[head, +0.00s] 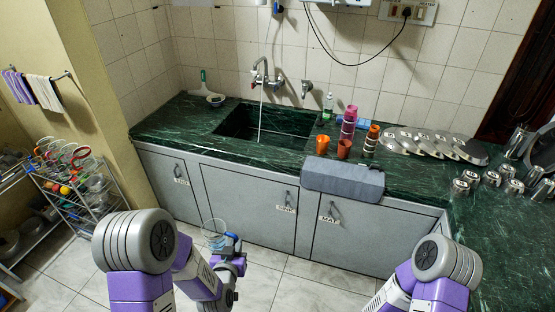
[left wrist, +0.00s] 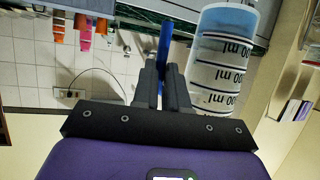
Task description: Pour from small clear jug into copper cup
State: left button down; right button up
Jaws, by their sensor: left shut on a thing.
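My left gripper (head: 236,250) is shut on the handle of a small clear jug (head: 212,236), held in front of the cabinets, below counter level. In the left wrist view the fingers (left wrist: 163,75) grip the blue handle (left wrist: 164,42), and the clear jug (left wrist: 222,78) shows ml markings and pale blue contents or tint. I cannot tell which is the copper cup. My right gripper is out of view; only its arm shows.
A thin stream falls from the tap (head: 262,72) into the sink (head: 240,122). A grey cloth (head: 342,180) hangs over the counter's front edge. Pink stacked cups (head: 349,122), metal lids (head: 435,145) and steel cups (head: 465,180) stand to the right. A rack (head: 85,190) is left.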

aim_at(323, 141)
jog(key=z, duration=0.75)
jog(key=i, duration=1.35)
jog(key=u, duration=0.4)
